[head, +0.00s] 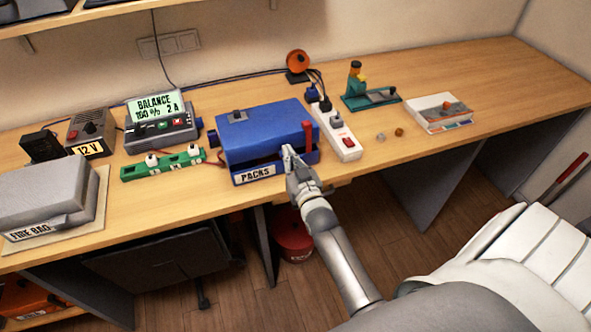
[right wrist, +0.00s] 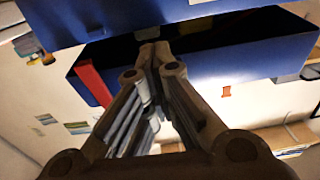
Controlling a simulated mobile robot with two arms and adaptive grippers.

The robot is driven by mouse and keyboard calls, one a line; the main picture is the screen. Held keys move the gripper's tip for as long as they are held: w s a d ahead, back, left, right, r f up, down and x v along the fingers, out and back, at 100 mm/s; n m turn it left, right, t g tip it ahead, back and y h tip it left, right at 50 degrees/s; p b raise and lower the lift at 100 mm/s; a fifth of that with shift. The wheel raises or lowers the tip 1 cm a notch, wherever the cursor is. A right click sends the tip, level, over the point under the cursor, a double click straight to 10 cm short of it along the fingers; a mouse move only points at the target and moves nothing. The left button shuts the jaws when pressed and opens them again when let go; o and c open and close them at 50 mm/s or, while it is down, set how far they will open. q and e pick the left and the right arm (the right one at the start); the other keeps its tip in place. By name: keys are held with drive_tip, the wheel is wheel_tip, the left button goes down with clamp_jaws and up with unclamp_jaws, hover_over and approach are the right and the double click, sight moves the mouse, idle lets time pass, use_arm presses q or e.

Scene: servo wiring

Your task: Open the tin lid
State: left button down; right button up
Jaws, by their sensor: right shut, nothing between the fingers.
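The blue tin (head: 268,140), with a "PACKS" label on its front, stands near the front edge of the bench. Its lid (head: 262,120) is raised a little, with a dark gap along the front. A red upright strip (head: 306,138) is at its right end. My right gripper (head: 288,152) is shut and empty, its tips at this gap. In the right wrist view the shut fingertips (right wrist: 155,48) overlap the dark gap between the tin's front (right wrist: 110,20) and the lid's edge (right wrist: 255,62); whether they touch the lid I cannot tell. My left gripper is not in view.
Left of the tin are a green strip (head: 160,166), a charger reading "BALANCE" (head: 160,125) and a grey fire bag (head: 45,195). A white power strip (head: 338,132) stands close on its right. The bench's far right is clear.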

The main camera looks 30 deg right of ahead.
drive_tip(key=shift+o, duration=1.1)
drive_tip(key=shift+s, duration=0.5)
drive_tip(key=shift+o, duration=2.4)
drive_tip(key=shift+w+f, duration=0.1)
drive_tip(key=shift+w, duration=0.15)
drive_tip(key=o, duration=0.5)
drive_tip(key=shift+w+f, duration=0.15)
drive_tip(key=shift+w, duration=0.1)
drive_tip(key=shift+o, duration=0.2)
drive_tip(key=shift+s, duration=0.1)
drive_tip(key=shift+s+a+f, duration=0.1)
drive_tip(key=shift+s, duration=0.45)
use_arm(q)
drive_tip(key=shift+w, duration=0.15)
use_arm(e)
drive_tip(key=v, duration=1.1)
